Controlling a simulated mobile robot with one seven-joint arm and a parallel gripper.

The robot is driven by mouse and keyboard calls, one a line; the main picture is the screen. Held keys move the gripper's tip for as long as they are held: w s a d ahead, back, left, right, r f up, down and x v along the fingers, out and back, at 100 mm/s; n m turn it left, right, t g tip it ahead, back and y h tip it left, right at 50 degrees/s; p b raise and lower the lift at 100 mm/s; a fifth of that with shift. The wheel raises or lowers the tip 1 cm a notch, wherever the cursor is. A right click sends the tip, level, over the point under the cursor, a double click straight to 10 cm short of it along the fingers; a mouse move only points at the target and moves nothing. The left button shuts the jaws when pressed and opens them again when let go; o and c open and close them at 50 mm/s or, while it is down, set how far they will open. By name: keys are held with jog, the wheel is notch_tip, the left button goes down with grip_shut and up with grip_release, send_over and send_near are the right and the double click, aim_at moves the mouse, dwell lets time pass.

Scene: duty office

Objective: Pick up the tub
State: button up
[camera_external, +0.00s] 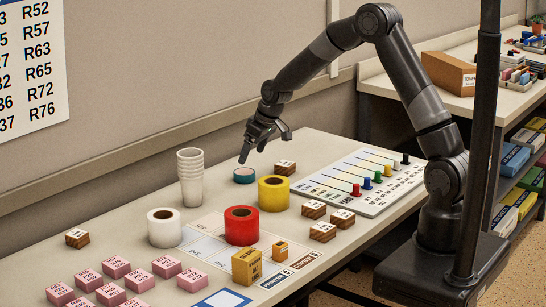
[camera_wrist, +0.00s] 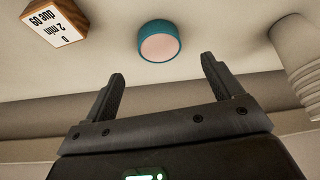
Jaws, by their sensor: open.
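The tub is most likely the small round teal one (camera_external: 244,175) on the table, between the stack of white cups and the yellow roll. In the wrist view the teal tub (camera_wrist: 159,42) shows a pale pink top and lies beyond my fingertips, roughly centred between them. My gripper (camera_external: 263,147) is open and empty above the table, close to the tub and apart from it. In the wrist view both fingers of my gripper (camera_wrist: 163,68) are spread, with nothing between them.
A stack of white cups (camera_external: 191,178) stands left of the tub. A yellow roll (camera_external: 273,193) and a wooden block (camera_external: 285,168) are close on its right. Red (camera_external: 241,228) and white (camera_external: 164,229) rolls, pink boxes (camera_external: 117,266) and a peg board (camera_external: 360,180) fill the rest.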

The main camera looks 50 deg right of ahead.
aim_at(245, 172)
jog(key=shift+x, duration=3.75)
jog(key=shift+s, duration=0.1)
jog(key=shift+c, duration=0.6)
jog(key=c, duration=1.1)
